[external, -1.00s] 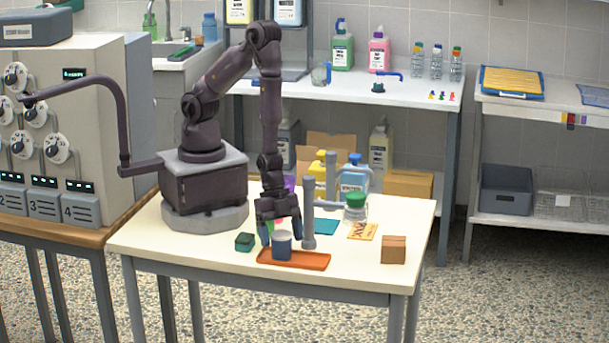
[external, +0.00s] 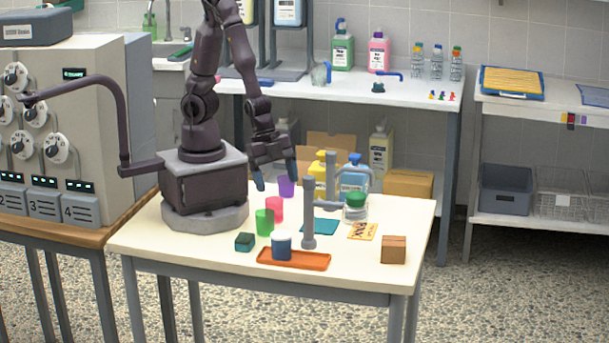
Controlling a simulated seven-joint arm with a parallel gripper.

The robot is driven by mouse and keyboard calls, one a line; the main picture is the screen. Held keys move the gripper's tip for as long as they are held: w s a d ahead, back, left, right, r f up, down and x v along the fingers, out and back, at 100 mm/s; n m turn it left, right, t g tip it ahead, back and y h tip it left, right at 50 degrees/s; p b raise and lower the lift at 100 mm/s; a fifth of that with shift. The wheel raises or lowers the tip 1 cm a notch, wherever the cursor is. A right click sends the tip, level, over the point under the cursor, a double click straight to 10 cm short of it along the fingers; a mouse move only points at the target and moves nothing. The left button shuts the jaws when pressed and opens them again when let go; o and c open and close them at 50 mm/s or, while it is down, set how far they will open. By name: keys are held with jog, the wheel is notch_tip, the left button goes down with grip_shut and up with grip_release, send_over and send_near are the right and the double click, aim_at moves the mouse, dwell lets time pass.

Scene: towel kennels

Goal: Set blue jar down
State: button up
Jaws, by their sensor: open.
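The blue jar (external: 281,247), with a pale upper rim, stands upright on the left part of the orange tray (external: 308,262) near the front of the white table. My gripper (external: 275,181) is raised behind and above the table, clear of the jar. It is open and nothing shows between its fingers. A purple cup (external: 287,187) stands just below and to the right of the fingers.
A pink cup (external: 275,208), a green cup (external: 264,222) and a dark green block (external: 245,242) are near the jar. A grey post (external: 309,228) rises just behind the tray.

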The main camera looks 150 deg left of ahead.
jog(key=s+d+r, duration=0.3)
jog(key=s+r, duration=0.1)
jog(key=r, duration=0.5)
jog(key=s+d+r+n+t+h, duration=0.1)
jog(key=s+d+r, duration=0.3)
jog(key=r, duration=0.4)
jog(key=shift+s+d+r+t, duration=0.2)
jog(key=shift+r+t, duration=0.1)
jog(key=shift+r, duration=0.1)
